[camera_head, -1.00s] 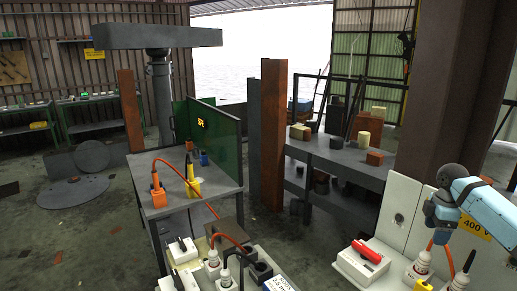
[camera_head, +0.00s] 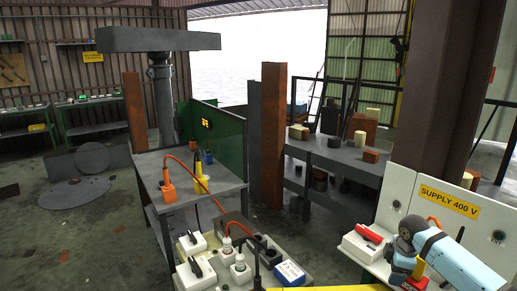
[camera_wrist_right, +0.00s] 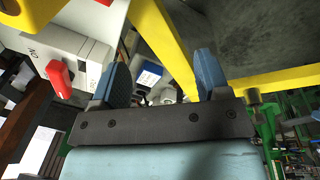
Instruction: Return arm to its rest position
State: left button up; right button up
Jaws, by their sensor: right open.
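My right arm (camera_head: 450,262), light blue with a dark grey joint, comes in from the lower right in the head view. It is in front of the white panel marked SUPPLY 400 V (camera_head: 449,200). Its gripper points down and its fingertips are hard to make out there. In the right wrist view the two blue fingers of my right gripper (camera_wrist_right: 163,72) stand wide apart, with nothing held between them. My left arm and gripper are not in view.
A white switch box with a red handle (camera_head: 369,233) stands just left of my right arm; the handle also shows in the right wrist view (camera_wrist_right: 58,78). Yellow bars (camera_wrist_right: 165,40) run close by. White sockets and plugs (camera_head: 240,270) crowd the lower middle. An orange cable (camera_head: 182,162) crosses the grey table (camera_head: 150,212).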

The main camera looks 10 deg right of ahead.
jog(key=s+a+f+m+t+y, duration=0.1)
jog(key=s+a+f+m+t, duration=0.1)
jog(key=s+a+f, duration=0.55)
jog(key=s+a+f+m+t+y, duration=0.15)
jog(key=s+a+f, duration=0.35)
jog(key=a+f, duration=0.5)
jog(key=s+a+r+m+t, duration=0.1)
jog(key=s+a+m+t, duration=0.2)
jog(key=s, duration=0.7)
jog(key=s+a+m+t, duration=0.3)
jog(key=s+a, duration=0.3)
jog(key=s, duration=0.4)
jog(key=shift+a+r, duration=0.15)
jog(key=shift+r, duration=0.25)
jog(key=shift+m, duration=0.25)
